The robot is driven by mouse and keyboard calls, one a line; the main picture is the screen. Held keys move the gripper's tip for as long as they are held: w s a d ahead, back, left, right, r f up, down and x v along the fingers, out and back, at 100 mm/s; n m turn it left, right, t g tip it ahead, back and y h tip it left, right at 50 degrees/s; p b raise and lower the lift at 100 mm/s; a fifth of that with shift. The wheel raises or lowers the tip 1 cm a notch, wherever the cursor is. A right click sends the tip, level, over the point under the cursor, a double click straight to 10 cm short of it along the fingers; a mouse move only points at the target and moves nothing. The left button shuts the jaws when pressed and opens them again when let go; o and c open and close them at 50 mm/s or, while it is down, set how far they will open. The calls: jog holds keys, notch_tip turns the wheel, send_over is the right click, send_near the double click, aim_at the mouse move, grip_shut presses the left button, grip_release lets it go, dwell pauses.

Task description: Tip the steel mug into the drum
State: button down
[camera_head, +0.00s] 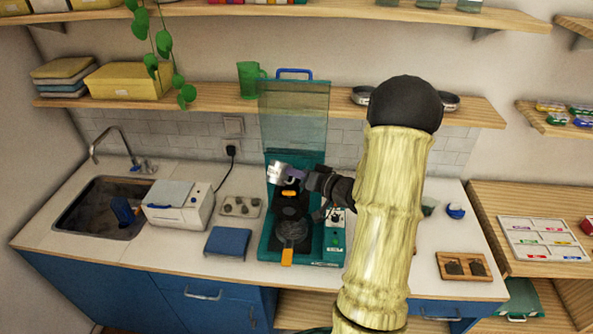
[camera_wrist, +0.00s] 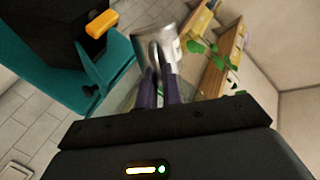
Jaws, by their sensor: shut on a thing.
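The steel mug (camera_head: 279,172) is held above the back part of the teal machine (camera_head: 264,246). It looks tilted over toward its side; its contents cannot be seen. My gripper (camera_head: 301,177) comes from the right and is shut on it. In the wrist view the purple fingers (camera_wrist: 162,80) close at the near side of the mug (camera_wrist: 168,28). A round dark drum-like opening (camera_head: 292,231) sits in the front of the machine, below and in front of the mug. The machine's clear lid (camera_head: 294,112) stands raised behind.
A blue pad (camera_head: 228,241), a tray with dark lumps (camera_head: 240,206) and a white device (camera_head: 180,206) stand left. A wooden tray (camera_head: 462,266) lies right. A shelf (camera_head: 220,98) runs above.

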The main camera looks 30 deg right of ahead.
jog(key=shift+w+d+r+m+g+p, duration=0.15)
jog(key=shift+m+g+p, duration=0.15)
jog(key=shift+m+p, duration=1.2)
jog(key=shift+w+d+y+p, duration=0.15)
jog(key=shift+y+p, duration=0.15)
jog(key=shift+p, duration=1.05)
jog(key=shift+f, duration=0.25)
jog(key=shift+d+r+p, duration=0.15)
jog(key=shift+p, duration=0.4)
jog(key=shift+w+d+m+g+p, duration=0.15)
jog(key=shift+m+g+p, duration=0.15)
jog(key=shift+m+p, duration=0.3)
jog(key=shift+p, duration=0.6)
jog(key=shift+f+y, duration=0.25)
jog(key=shift+y, duration=0.05)
jog(key=shift+d+m+p, duration=0.15)
jog(key=shift+m+p, duration=0.25)
